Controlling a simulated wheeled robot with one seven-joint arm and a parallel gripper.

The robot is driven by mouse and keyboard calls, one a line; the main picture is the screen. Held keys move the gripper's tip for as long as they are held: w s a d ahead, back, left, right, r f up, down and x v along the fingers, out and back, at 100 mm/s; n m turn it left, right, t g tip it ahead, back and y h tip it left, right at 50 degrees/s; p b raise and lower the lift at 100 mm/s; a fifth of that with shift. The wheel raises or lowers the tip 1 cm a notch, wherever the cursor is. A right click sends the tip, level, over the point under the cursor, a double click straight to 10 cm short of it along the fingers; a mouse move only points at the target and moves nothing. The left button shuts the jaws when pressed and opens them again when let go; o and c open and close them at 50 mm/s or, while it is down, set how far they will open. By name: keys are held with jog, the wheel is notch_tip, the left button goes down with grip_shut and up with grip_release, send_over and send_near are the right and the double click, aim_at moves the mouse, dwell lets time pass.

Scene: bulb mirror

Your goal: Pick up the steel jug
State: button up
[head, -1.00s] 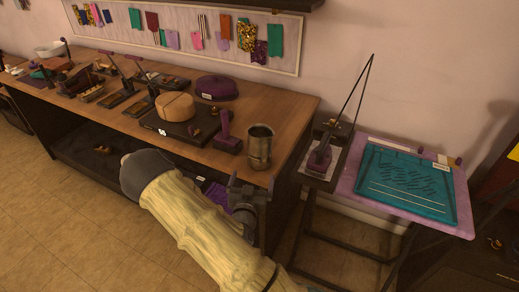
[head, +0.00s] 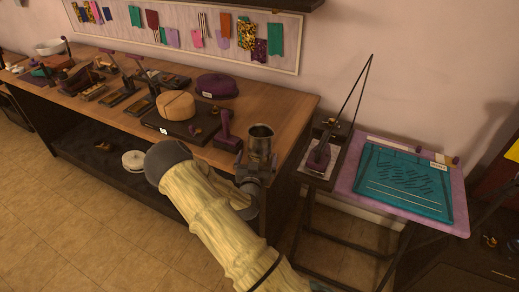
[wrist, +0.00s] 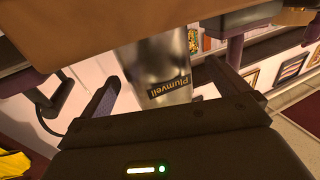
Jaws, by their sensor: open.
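The steel jug (head: 261,140) stands upright near the front right corner of the wooden workbench (head: 300,110). My gripper (head: 256,162) is at the near side of the jug, with its fingers spread around the lower part. In the wrist view the jug (wrist: 158,62) appears between the two open fingers, with a dark "Plumveil" label facing me. A gap shows between the jug and the left finger. I cannot tell whether either finger touches it. The jug's lower part is partly hidden by my gripper in the head view.
A purple-handled tool (head: 225,132) stands just left of the jug. A dark slab with a tan round block (head: 176,104) and a purple hat-like piece (head: 216,86) lie farther left. A small stand with a press (head: 318,158) and a teal screen board (head: 405,185) are to the right.

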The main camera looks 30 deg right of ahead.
aim_at(260, 127)
jog(key=x, duration=0.2)
jog(key=p+x, duration=0.1)
jog(key=shift+w+d+r, duration=0.2)
jog(key=shift+d+r, duration=0.15)
jog(key=shift+w+d+f, duration=0.1)
jog(key=shift+w+d, duration=0.1)
jog(key=shift+w, duration=0.15)
jog(key=c, duration=1.4)
jog(key=shift+o, duration=0.2)
jog(key=shift+r, duration=0.25)
jog(key=shift+r+b, duration=0.45)
jog(key=shift+r, duration=4.35)
